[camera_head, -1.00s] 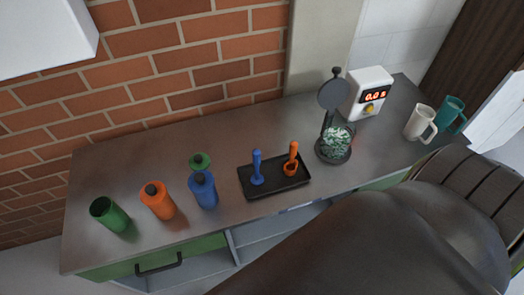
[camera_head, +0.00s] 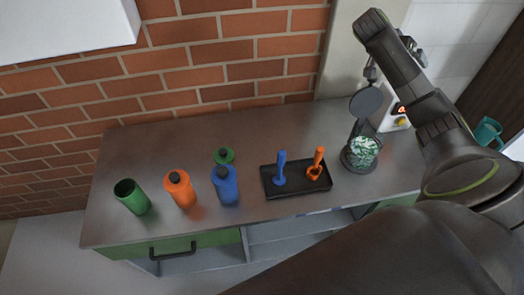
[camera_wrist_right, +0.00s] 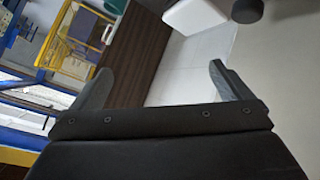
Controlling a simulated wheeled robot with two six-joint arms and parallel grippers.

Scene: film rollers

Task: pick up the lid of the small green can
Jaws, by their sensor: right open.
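The small green can (camera_head: 132,198) stands at the left of the counter with its top open and a dark inside. A green lid with a dark knob (camera_head: 224,156) is on the counter behind the blue can (camera_head: 225,186), which partly hides it. My right gripper (camera_wrist_right: 160,68) is open and empty in the wrist view, with its two fingers spread. In the head view my right arm is raised at the upper right, far from the lid. My left gripper is not in view.
An orange can (camera_head: 179,190) stands between the green and blue cans. A black tray (camera_head: 297,191) holds a blue tool (camera_head: 280,168) and an orange scoop (camera_head: 316,165). A glass jar (camera_head: 361,152) with its lid tilted up stands further right. The counter's left back is clear.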

